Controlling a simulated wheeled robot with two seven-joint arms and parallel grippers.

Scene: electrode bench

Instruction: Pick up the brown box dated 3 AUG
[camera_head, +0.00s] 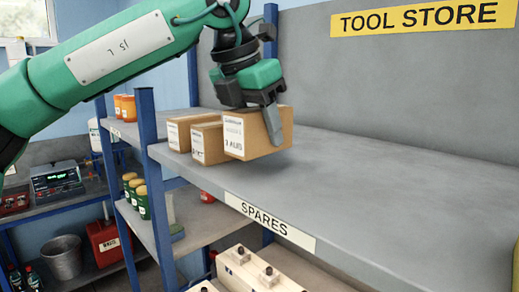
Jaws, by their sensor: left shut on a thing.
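The brown box dated 3 AUG (268,140) has a white label on its front and is the rightmost of three boxes on the grey shelf. My left gripper (271,122) is shut on it from above, with one finger visible against its side. The box looks slightly tilted, and a shadow lies under it; I cannot tell if its bottom still touches the shelf. Two more brown boxes with white labels, a middle one (212,146) and a left one (179,134), stand close on its left. Their dates are too small or partly hidden. My right gripper is not in view.
The grey shelf (400,185), with a SPARES label (270,221) on its front edge, is clear to the right. A back panel carries a TOOL STORE sign (418,18). A blue post (148,115) stands at the left.

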